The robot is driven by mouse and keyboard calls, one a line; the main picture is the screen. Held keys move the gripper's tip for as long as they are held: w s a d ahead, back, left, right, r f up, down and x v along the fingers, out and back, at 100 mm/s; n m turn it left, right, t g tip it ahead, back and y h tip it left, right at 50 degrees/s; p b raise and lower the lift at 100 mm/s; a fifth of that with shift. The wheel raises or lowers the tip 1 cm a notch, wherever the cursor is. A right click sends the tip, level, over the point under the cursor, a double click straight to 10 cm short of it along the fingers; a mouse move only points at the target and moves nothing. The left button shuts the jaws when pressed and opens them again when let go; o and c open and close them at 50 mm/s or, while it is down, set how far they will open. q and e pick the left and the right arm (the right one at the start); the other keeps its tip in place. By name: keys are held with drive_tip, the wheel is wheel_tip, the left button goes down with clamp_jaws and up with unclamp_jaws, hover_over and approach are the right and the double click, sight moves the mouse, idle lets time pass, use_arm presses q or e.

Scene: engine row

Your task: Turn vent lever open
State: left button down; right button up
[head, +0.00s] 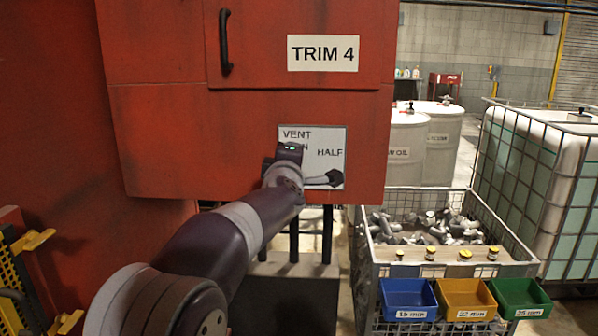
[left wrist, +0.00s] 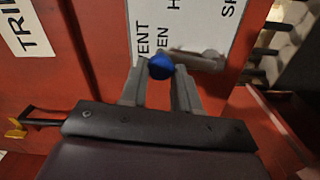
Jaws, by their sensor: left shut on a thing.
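The white vent plate (head: 338,137) is on the lower front of the red cabinet, marked VENT and HALF in the head view. My left gripper (head: 287,157) is in front of the plate and covers most of the OPEN word and the plate's lower left. In the left wrist view its two grey fingers (left wrist: 160,78) are on either side of a blue knob (left wrist: 160,66). The grey vent lever (left wrist: 204,59) runs right from the knob in that view. In the head view part of the lever (head: 321,180) shows right of the gripper, with a dark piece at its right. My right gripper is not seen.
The red cabinet (head: 155,145) has a black handle (head: 224,42) and a TRIM 4 label (head: 323,53) above the plate. A wire crate of metal parts (head: 375,250) stands right, with blue, yellow and green bins (head: 408,299) in front. Yellow fittings (head: 33,240) are at the left.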

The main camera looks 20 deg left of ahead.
use_arm(q)
drive_tip(key=shift+s+a+r+n+b, duration=0.15)
drive_tip(key=shift+a+n+b, duration=0.45)
drive_tip(key=shift+n, duration=0.3)
drive_tip(key=c, duration=0.8)
unclamp_jaws()
drive_tip(key=shift+a, duration=0.1)
drive_tip(key=shift+c, duration=0.2)
drive_tip(key=b+v, duration=0.1)
drive_tip(key=v, duration=1.1)
drive_tip(key=shift+s, duration=0.35)
